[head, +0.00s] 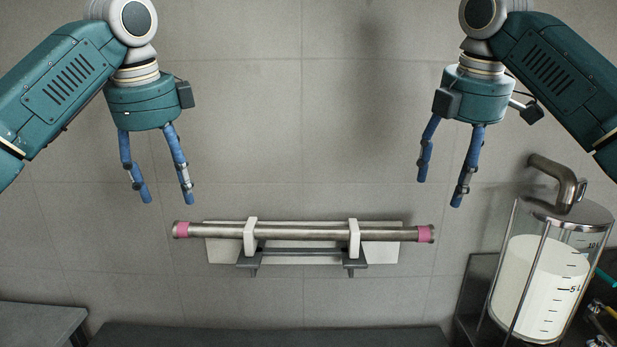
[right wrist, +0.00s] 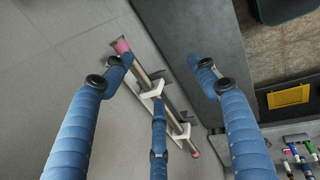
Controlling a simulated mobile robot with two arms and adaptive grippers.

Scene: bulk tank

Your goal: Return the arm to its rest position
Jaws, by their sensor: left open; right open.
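My left gripper (head: 168,198) hangs on the left side of the head view, fingers down, open and empty. My right gripper (head: 442,190) hangs on the right side, fingers down, open and empty. Its blue fingers also show in the right wrist view (right wrist: 160,80), spread apart with nothing between them. Both arms are bent, with the grippers in front of the grey tiled wall. Neither gripper touches anything.
A metal tube (head: 300,232) with pink ends lies level in a white-clipped wall holder (head: 387,250) between and below the grippers. A clear tank (head: 520,290) of white liquid stands at the lower right. Grey surfaces (head: 270,337) line the bottom edge. Wall space between the arms is clear.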

